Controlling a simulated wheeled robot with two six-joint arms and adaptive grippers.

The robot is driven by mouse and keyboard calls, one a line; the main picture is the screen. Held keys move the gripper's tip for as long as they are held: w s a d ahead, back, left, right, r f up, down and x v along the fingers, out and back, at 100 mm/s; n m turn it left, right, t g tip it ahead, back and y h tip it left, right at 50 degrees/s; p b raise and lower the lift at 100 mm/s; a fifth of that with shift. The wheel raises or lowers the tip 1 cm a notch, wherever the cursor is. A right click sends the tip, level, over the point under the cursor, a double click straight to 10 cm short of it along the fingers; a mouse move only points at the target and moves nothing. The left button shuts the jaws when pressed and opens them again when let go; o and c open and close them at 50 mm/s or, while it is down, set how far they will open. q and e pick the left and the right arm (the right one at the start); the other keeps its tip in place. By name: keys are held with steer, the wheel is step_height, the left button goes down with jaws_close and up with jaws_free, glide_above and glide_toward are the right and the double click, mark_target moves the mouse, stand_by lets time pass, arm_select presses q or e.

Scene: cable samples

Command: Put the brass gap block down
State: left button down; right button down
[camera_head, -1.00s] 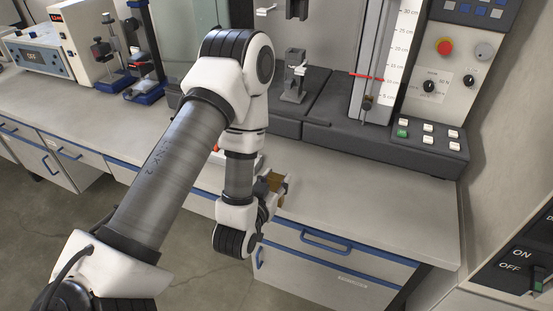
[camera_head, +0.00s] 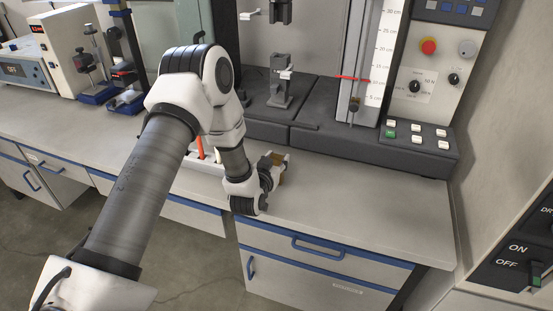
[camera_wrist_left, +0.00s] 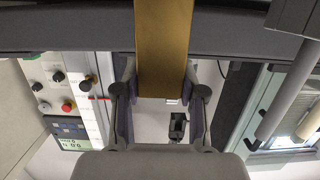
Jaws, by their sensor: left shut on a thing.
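The brass gap block (camera_wrist_left: 164,45) is a flat golden-brown piece between the two fingers of my left gripper (camera_wrist_left: 163,80) in the left wrist view. In the head view, my left gripper (camera_head: 276,168) is shut on the block, of which a small brown part shows. They are over the bench top (camera_head: 350,205), near its front edge. I cannot tell whether the block touches the bench. My right gripper is not in view.
A dark testing machine base (camera_head: 375,150) with a scale column (camera_head: 365,65) stands behind. A white tray (camera_head: 203,166) with orange-red items lies left of the gripper, partly hidden by my arm. The bench top to the right is clear.

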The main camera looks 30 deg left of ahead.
arm_select(q)
steer(key=shift+f, duration=0.1)
steer(key=shift+f, duration=0.15)
steer(key=c, duration=0.7)
jaws_free()
